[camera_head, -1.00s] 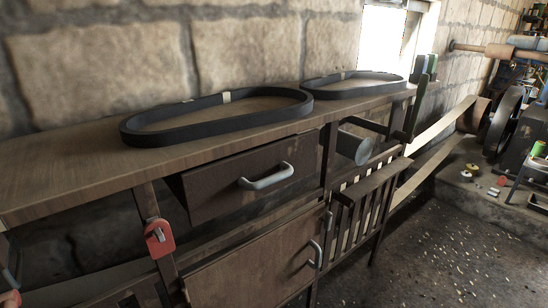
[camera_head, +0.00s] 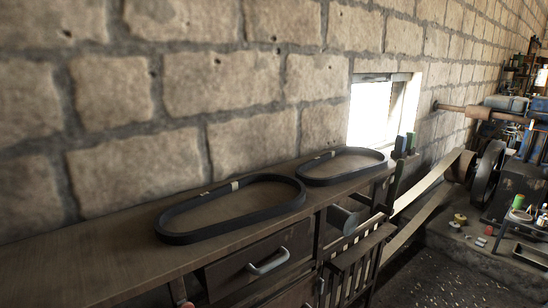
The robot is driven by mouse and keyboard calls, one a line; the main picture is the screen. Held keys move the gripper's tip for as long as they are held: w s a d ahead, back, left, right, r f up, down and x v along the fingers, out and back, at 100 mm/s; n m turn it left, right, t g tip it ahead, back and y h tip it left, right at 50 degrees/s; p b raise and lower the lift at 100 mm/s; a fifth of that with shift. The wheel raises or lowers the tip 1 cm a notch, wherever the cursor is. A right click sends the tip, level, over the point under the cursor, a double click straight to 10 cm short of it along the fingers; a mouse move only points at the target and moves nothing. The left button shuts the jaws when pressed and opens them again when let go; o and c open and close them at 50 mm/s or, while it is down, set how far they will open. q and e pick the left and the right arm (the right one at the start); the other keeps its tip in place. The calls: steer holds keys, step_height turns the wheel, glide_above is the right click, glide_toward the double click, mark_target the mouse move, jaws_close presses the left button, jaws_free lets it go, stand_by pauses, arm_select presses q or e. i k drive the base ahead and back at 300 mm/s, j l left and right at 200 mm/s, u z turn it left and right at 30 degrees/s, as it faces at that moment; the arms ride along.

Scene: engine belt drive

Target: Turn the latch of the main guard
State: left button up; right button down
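No main guard or latch can be made out for certain in the head view. Machinery stands at the far right, with a large dark wheel (camera_head: 488,172) and a wide flat belt (camera_head: 428,186) running from it toward the workbench. Neither of my grippers shows in the view.
A wooden workbench (camera_head: 110,255) runs along the stone wall. Two black belt loops lie on it, a nearer one (camera_head: 180,238) and a farther one (camera_head: 340,181). Below is a drawer with a metal handle (camera_head: 268,262). Dark floor (camera_head: 415,275) lies open at the lower right.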

mark_target(320, 284)
steer(key=i+l+u, duration=0.2)
steer(key=l, duration=0.65)
steer(key=i+l+u, duration=0.15)
steer(key=l, duration=0.7)
steer(key=i+l+u, duration=0.2)
steer(key=l, duration=0.65)
steer(key=l+u, duration=0.2)
steer(key=l, duration=0.65)
